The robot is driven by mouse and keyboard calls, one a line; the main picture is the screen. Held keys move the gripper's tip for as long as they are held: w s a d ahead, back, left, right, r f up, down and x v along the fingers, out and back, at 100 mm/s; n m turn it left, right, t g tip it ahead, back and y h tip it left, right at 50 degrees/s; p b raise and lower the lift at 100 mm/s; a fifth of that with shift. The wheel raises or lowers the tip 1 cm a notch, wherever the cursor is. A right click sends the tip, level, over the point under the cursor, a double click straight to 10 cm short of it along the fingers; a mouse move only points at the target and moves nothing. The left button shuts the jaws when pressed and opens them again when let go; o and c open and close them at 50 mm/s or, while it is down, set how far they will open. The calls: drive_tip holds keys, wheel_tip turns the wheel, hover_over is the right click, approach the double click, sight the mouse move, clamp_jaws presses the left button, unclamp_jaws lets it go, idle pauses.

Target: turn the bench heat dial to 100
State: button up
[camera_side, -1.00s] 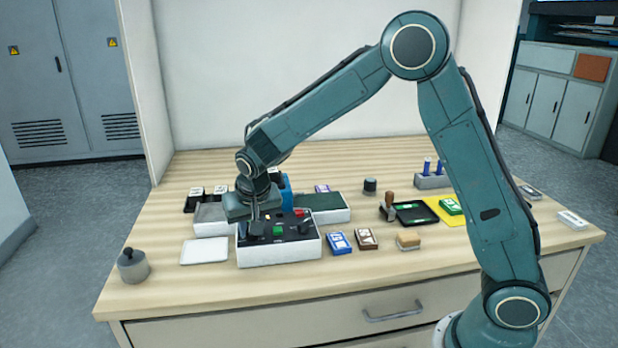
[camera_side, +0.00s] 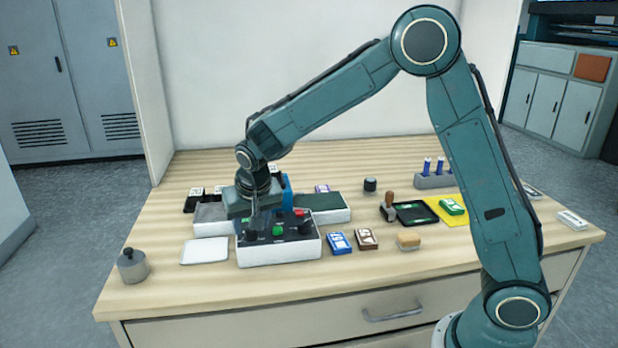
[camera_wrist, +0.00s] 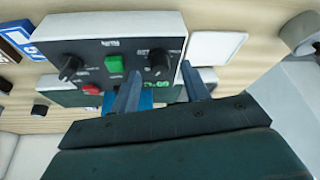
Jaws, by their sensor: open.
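The white control box with a dark top panel (camera_side: 280,252) sits near the front left of the bench; the wrist view shows it upside down (camera_wrist: 110,32). One black dial (camera_wrist: 158,62) lies ahead of my fingers, in line with the gap between them; a second black dial (camera_wrist: 70,67) is at the other end of the panel. Lettering beside them is too small to read surely, as is a green display (camera_wrist: 158,84). My gripper (camera_wrist: 161,72) is open and empty, pointing down over the box's left end in the side view (camera_side: 262,226). Contact with the dial cannot be told.
A green button (camera_side: 278,229) and a red button (camera_side: 299,212) stand on the panel close by. A white tray (camera_side: 204,252) lies left of the box. Blue (camera_side: 340,242) and brown (camera_side: 366,238) packs lie to its right.

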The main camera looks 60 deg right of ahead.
drive_tip(key=v, duration=1.2)
drive_tip(key=shift+s+r, duration=0.1)
drive_tip(key=shift+r, duration=0.05)
drive_tip(key=s+d+r+n+y, duration=0.1)
drive_tip(key=s+d+r, duration=0.1)
drive_tip(key=s, duration=0.5)
drive_tip(key=s+d+r+n, duration=0.2)
drive_tip(key=s+d, duration=0.1)
drive_tip(key=s, duration=0.4)
drive_tip(key=s+f+n+t+y, duration=0.1)
drive_tip(key=s+f+n, duration=0.1)
drive_tip(key=s, duration=1.1)
drive_tip(key=shift+f+n+t, duration=0.15)
drive_tip(key=shift+n+t, duration=0.25)
drive_tip(key=shift+n, duration=0.1)
